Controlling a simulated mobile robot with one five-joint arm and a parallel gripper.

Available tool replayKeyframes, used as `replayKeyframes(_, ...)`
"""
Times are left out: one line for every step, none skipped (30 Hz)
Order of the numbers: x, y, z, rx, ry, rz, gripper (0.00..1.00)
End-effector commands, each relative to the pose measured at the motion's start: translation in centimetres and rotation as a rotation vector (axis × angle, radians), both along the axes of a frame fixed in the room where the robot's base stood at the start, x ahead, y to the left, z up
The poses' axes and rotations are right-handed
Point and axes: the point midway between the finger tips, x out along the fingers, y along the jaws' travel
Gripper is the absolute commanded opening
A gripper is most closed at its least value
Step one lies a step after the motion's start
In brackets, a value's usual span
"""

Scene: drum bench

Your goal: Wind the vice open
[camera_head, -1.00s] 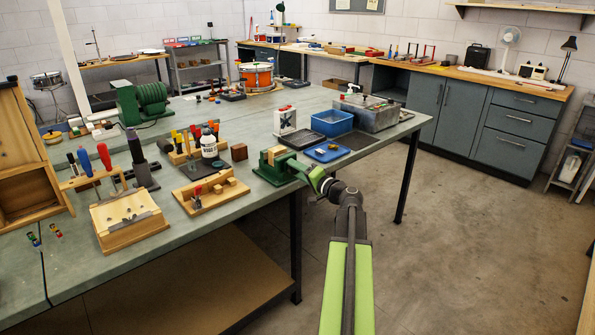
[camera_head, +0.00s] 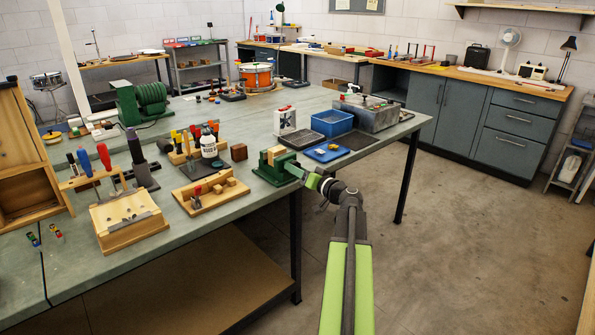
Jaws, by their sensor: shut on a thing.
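The green vice (camera_head: 278,170) is fixed at the front edge of the bench, with pale wood showing at its jaws. Its handle end points toward my arm at the right. My gripper (camera_head: 312,180) is at the front of the vice, shut on the vice handle, which it mostly hides. The width of the gap between the vice jaws is too small to tell.
A blue bin (camera_head: 332,123), a grey metal box (camera_head: 377,115) and a blue tray (camera_head: 328,152) stand right of the vice. A wooden block set (camera_head: 210,192) lies left of it. Open floor (camera_head: 450,240) lies at the right.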

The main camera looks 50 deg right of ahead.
Motion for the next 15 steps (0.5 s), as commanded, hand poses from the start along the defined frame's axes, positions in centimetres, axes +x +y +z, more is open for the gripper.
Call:
replayKeyframes(0.13,0.00,0.08,-0.002,-0.002,0.000,0.05)
replayKeyframes(0.13,0.00,0.08,-0.004,-0.002,0.000,0.05)
replayKeyframes(0.13,0.00,0.08,-0.005,-0.002,0.000,0.05)
replayKeyframes(0.13,0.00,0.08,-0.005,-0.001,0.000,0.05)
replayKeyframes(0.13,0.01,0.07,-0.006,-0.001,0.000,0.05)
replayKeyframes(0.13,0.01,0.07,-0.006,-0.001,0.000,0.05)
replayKeyframes(0.13,0.01,0.07,-0.006,-0.001,0.000,0.05)
replayKeyframes(0.13,0.01,0.07,-0.006,-0.001,0.000,0.05)
replayKeyframes(0.13,0.01,0.07,-0.006,-0.001,0.000,0.05)
replayKeyframes(0.13,0.01,0.07,-0.006,-0.001,0.000,0.05)
replayKeyframes(0.13,0.01,0.07,-0.005,-0.001,0.000,0.05)
replayKeyframes(0.13,0.01,0.07,-0.005,-0.001,0.000,0.05)
replayKeyframes(0.13,0.01,0.07,-0.005,-0.001,0.000,0.47)
replayKeyframes(0.13,0.02,0.06,-0.005,-0.001,0.000,0.51)
replayKeyframes(0.13,0.02,0.06,-0.005,-0.001,0.000,0.56)
